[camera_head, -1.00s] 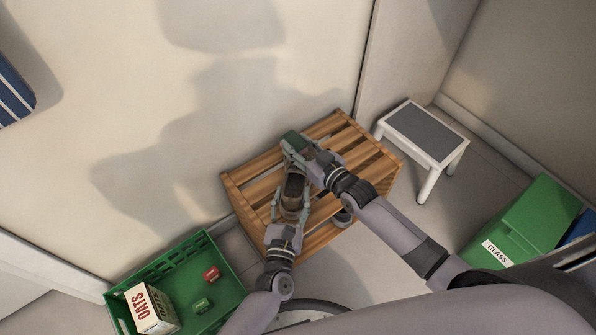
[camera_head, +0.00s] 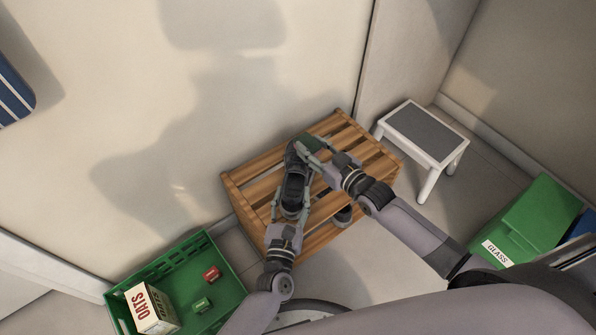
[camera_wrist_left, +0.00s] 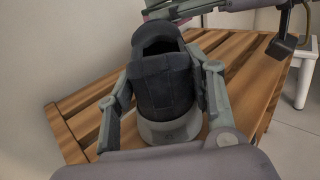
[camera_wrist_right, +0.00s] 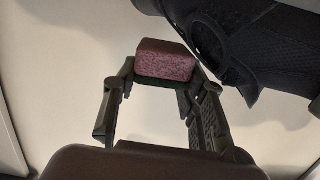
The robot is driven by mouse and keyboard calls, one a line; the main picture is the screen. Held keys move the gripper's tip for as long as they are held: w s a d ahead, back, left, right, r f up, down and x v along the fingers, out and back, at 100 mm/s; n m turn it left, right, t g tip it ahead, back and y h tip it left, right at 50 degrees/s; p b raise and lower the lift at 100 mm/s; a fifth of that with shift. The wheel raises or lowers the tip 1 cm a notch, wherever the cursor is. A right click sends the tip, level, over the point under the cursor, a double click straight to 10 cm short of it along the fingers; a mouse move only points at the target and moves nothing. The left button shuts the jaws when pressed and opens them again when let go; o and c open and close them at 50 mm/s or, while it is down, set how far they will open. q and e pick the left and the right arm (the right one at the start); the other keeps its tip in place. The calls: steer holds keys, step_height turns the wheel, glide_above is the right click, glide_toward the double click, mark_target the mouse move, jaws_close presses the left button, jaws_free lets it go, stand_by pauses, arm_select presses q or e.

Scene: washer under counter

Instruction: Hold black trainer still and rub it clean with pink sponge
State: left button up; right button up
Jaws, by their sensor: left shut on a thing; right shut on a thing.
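The black trainer (camera_head: 293,188) lies on the slatted wooden rack, its heel toward me. It also shows in the left wrist view (camera_wrist_left: 160,85), with its grey heel and dark opening facing the camera. My left gripper (camera_head: 290,207) is shut on the trainer, one finger on each side near the heel. My right gripper (camera_head: 307,150) is by the trainer's toe end. In the right wrist view it is shut on the pink sponge (camera_wrist_right: 165,66), which has a dark green underside. The trainer (camera_wrist_right: 245,40) is close beside the sponge there; I cannot tell whether they touch.
The wooden rack (camera_head: 246,180) stands against the wall, with another shoe (camera_head: 343,217) on its lower level. A green crate (camera_head: 228,262) with an oats box and small items is at lower left. A white step stool (camera_head: 425,130) and a green glass bin (camera_head: 530,220) are at right.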

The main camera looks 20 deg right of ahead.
steer(key=shift+r, duration=0.1)
steer(key=shift+r, duration=3.45)
arm_select(q)
steer(key=o, duration=1.5)
steer(key=v, duration=1.2)
